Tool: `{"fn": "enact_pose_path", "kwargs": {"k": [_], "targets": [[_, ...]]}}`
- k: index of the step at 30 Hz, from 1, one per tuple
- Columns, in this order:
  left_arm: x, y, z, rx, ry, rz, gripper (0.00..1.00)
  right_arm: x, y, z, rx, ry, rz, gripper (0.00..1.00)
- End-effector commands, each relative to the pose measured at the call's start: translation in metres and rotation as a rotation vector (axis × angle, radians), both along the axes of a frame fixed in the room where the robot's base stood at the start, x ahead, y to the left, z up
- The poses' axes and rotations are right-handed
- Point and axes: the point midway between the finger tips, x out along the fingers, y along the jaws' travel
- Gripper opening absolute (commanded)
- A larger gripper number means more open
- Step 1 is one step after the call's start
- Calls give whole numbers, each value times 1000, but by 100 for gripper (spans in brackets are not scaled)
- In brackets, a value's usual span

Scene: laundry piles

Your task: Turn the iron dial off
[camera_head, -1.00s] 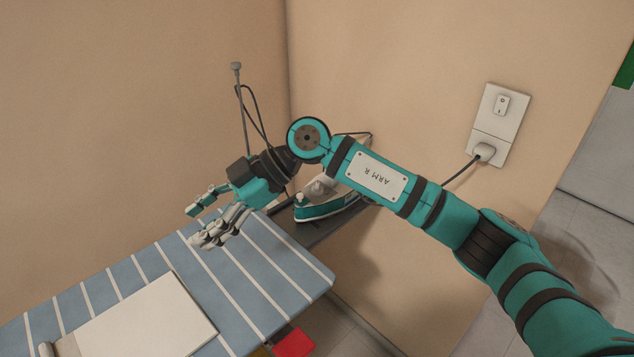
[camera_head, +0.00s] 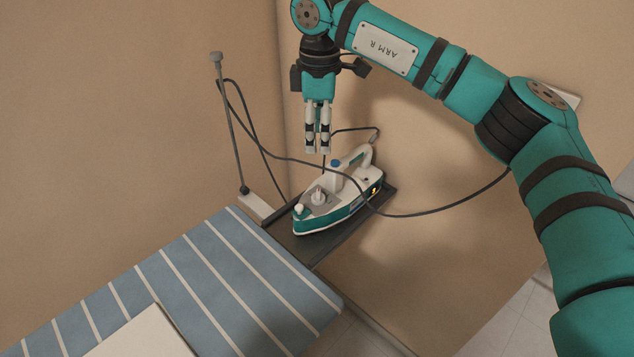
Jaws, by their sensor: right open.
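The iron (camera_head: 333,219) is white and teal and rests on a dark grey shelf (camera_head: 322,251) at the end of the ironing board. A light round knob (camera_head: 318,197) stands on its top, and a small blue cap (camera_head: 336,163) sits near its handle; I cannot tell for sure which is the dial, and no setting can be read. My right gripper (camera_head: 318,150) is open and empty, with its fingers pointing down just above the iron's handle end. It appears apart from the iron. My left gripper is not in view.
The striped blue ironing board (camera_head: 215,262) lies at lower left with a white folded cloth (camera_head: 145,335) on it. A power cord (camera_head: 430,212) runs across the iron. A thin upright rod (camera_head: 230,125) stands behind the board. Walls close in behind.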

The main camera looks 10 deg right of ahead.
Motion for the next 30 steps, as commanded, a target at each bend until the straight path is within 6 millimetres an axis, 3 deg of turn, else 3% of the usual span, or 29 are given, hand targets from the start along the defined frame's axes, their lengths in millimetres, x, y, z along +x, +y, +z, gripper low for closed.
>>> {"fn": "enact_pose_path", "kwargs": {"k": [3, 7, 18, 24, 30], "targets": [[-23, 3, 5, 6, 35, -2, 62, -1, 0, -24, 0, 6, 1, 52], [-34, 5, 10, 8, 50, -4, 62, -1, 0, -53, 1, 6, 2, 52], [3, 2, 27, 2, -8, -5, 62, -1, 0, -128, 1, 4, 3, 52], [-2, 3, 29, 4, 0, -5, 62, 0, 0, -150, 2, 3, 3, 52], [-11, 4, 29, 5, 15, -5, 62, 0, 1, -155, 2, 0, 4, 52]]}}
